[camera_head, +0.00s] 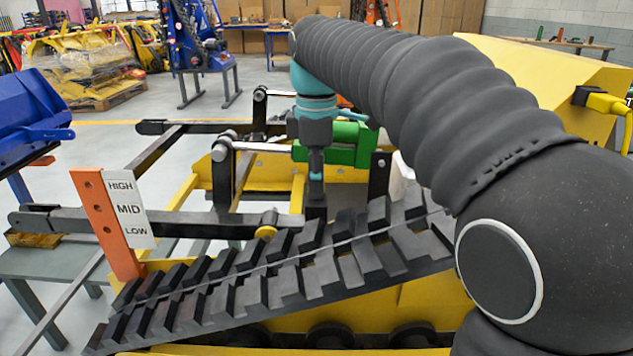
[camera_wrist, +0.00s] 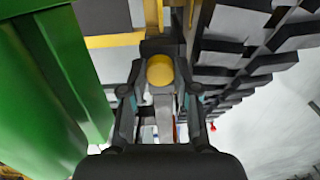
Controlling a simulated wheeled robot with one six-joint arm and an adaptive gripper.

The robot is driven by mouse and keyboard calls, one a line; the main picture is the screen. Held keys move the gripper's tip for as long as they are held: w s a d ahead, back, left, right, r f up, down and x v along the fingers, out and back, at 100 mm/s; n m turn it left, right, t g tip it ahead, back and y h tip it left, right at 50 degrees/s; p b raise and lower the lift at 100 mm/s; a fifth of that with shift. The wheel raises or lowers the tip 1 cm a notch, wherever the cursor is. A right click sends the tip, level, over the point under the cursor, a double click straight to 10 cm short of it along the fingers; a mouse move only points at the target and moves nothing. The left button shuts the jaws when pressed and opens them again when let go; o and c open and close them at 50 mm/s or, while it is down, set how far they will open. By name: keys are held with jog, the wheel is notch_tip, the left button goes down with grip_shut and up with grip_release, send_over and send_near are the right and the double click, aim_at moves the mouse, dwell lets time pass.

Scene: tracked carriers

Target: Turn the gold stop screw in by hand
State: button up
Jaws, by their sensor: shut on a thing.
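The gold stop screw (camera_wrist: 160,70) shows its round head in the wrist view, between the fingertips of my gripper (camera_wrist: 160,82). The fingers are closed in on it from both sides. In the body camera view, my gripper (camera_head: 316,192) points down behind the black track (camera_head: 290,272), beside the green cylinder (camera_head: 349,143). Its tips are partly hidden there, and I cannot make out the screw between them.
A black lever (camera_head: 170,223) runs left to an orange post with a HIGH, MID, LOW label (camera_head: 130,208). Yellow frame bars (camera_head: 184,200) lie close around my gripper. The green cylinder also fills the left of the wrist view (camera_wrist: 50,85).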

jog(key=m, duration=0.8)
jog(key=shift+m, duration=0.8)
jog(key=m, duration=0.9)
jog(key=shift+m, duration=0.4)
